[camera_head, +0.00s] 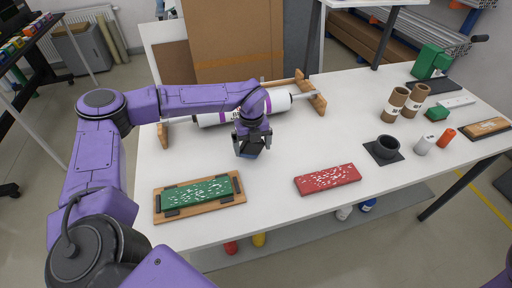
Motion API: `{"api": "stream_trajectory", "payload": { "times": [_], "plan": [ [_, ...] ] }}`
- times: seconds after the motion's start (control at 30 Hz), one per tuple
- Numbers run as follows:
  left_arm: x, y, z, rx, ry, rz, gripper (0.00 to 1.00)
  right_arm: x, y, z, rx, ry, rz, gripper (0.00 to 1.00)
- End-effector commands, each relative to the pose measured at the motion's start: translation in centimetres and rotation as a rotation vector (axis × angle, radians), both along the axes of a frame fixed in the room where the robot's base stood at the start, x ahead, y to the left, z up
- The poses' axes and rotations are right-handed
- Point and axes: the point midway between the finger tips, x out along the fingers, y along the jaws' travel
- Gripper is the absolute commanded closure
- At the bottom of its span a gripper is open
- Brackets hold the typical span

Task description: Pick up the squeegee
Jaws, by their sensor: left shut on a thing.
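My left gripper (252,145) is over the middle of the white table, in front of the white roll, pointing down. It is shut on a small dark blue piece (250,152), which looks like the squeegee. The fingers hide part of it, and I cannot tell whether its lower edge touches the table. My right gripper is not in view.
A white roll (215,118) on a wooden stand lies behind the gripper. A green panel (205,192) on a wooden board and a red panel (328,179) lie in front. A black cup (386,147), brown tubes (395,104) and a wooden-topped block (487,127) stand right.

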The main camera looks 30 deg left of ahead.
Motion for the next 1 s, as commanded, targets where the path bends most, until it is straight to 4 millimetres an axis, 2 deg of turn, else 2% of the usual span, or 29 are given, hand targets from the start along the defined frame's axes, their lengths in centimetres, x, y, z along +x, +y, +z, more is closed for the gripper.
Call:
{"api": "stream_trajectory", "payload": {
  "times": [0.03,0.1,0.17,0.23,0.4,0.53,0.7,0.97,1.0],
  "plan": [
    [-0.9,0.2,0.0,0.005,0.013,0.005,0.43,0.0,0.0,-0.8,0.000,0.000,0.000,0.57],
    [-2.2,0.0,1.5,0.005,0.011,0.003,0.67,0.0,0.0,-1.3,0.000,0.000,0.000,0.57],
    [-3.4,-0.2,3.4,0.006,0.004,0.001,0.79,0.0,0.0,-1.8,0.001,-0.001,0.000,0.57],
    [-5.0,-0.4,5.6,0.007,0.001,-0.002,0.79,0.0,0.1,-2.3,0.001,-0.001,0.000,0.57],
    [-10.0,-0.4,7.9,0.006,0.000,-0.003,0.80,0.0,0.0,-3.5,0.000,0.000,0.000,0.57],
    [-12.5,-0.3,9.3,0.006,0.001,0.000,0.80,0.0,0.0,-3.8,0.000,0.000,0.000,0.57],
    [-14.0,-0.2,10.1,0.008,0.002,0.001,0.80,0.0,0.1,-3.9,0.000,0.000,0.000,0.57],
    [-14.1,-0.3,10.2,0.008,0.002,-0.001,0.80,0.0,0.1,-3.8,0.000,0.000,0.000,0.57],
    [-14.0,-0.3,10.2,0.008,0.002,-0.001,0.37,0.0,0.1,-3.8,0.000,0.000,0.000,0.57]
  ]
}}
